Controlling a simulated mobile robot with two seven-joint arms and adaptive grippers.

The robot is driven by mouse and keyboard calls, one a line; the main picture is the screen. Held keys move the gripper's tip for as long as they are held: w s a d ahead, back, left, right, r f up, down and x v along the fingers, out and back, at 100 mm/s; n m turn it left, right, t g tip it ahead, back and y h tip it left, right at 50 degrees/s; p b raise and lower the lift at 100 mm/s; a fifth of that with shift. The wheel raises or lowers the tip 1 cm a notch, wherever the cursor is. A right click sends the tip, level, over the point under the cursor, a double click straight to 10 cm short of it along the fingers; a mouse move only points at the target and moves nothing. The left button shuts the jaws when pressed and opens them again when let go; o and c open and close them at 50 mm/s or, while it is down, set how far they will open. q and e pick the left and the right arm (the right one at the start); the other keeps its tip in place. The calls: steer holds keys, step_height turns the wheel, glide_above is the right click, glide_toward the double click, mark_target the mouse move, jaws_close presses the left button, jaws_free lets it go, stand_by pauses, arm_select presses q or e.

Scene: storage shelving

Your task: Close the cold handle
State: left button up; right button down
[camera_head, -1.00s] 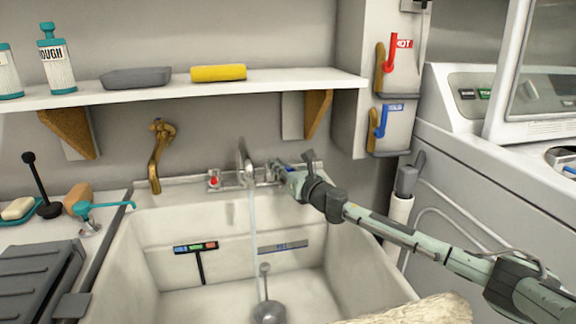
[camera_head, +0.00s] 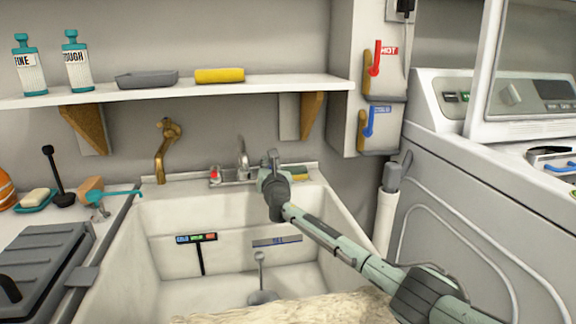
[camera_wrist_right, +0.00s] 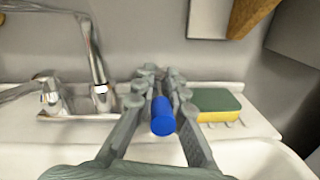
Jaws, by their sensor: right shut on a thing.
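The cold handle (camera_wrist_right: 162,118) shows its blue end between the fingers of my right gripper in the right wrist view. My right gripper (camera_wrist_right: 160,85) is shut on it, with a finger on each side. In the head view my right gripper (camera_head: 272,165) is at the right side of the tap, and it hides the cold handle there. The tap spout (camera_head: 242,150) stands just left of the gripper, and it also shows in the right wrist view (camera_wrist_right: 92,55). No water stream shows below the spout. My left gripper is not in view.
The red-marked hot handle (camera_head: 215,176) is left of the spout. A green and yellow sponge (camera_wrist_right: 218,105) lies right of my gripper on the sink ledge. The sink basin (camera_head: 150,215) is in front, and a shelf (camera_head: 200,91) with bottles is above.

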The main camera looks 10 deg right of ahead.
steer(key=shift+w+d+r, duration=0.15)
steer(key=shift+d+r, duration=0.1)
steer(key=shift+r, duration=0.2)
steer(key=c, duration=1.9)
jaws_free()
steer(key=o, duration=0.3)
steer(key=shift+w+a+f, duration=0.15)
steer(key=shift+w+f, duration=0.05)
steer(key=shift+f, duration=0.1)
steer(key=shift+o, duration=0.2)
steer(key=shift+s+f, duration=0.1)
step_height(320, 180, up, 10)
steer(key=shift+c, duration=0.6)
